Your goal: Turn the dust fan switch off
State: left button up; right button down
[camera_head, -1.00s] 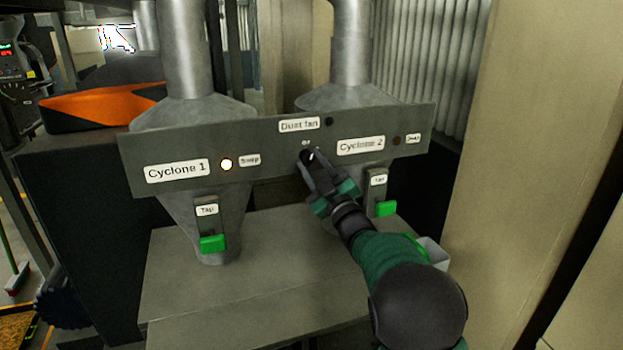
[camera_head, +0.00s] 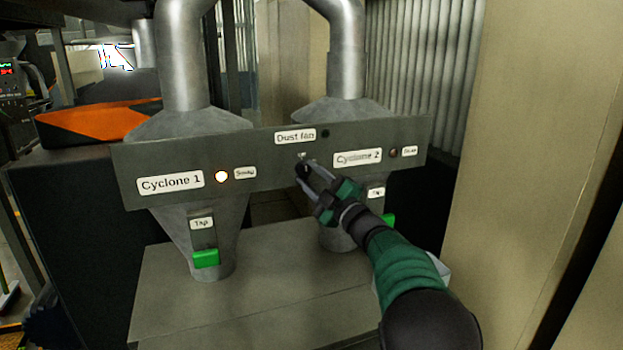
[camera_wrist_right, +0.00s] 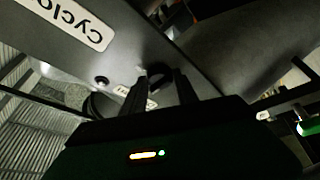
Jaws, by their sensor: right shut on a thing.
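The dust fan switch (camera_wrist_right: 158,76) is a small dark knob on the grey panel (camera_head: 270,165), below the "Dust fan" label (camera_head: 295,136). In the right wrist view it sits between the fingertips. In the head view the fingers mostly hide it. My right gripper (camera_head: 305,170) is shut on the switch, with its arm coming from the lower right. The round lamp (camera_head: 325,133) beside the "Dust fan" label is dark. A small marking above the switch is too blurred to read. My left gripper is not in view.
The "Cyclone 1" label (camera_head: 170,182) has a lit white lamp (camera_head: 222,177) beside it. The "Cyclone 2" label (camera_head: 357,159) has a dark reddish lamp (camera_head: 393,153). Green tap handles (camera_head: 206,258) hang below. A beige wall (camera_head: 530,150) stands close on the right.

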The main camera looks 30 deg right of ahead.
jog(key=shift+a, duration=0.1)
jog(key=c, duration=1.3)
grip_release()
jog(key=o, duration=0.3)
jog(key=shift+a, duration=0.15)
jog(key=shift+o, duration=0.2)
jog(key=b+v, duration=0.2)
jog(key=v, duration=1.4)
jog(key=shift+s+f+b, duration=0.25)
jog(key=shift+s+b, duration=0.05)
jog(key=shift+b, duration=0.1)
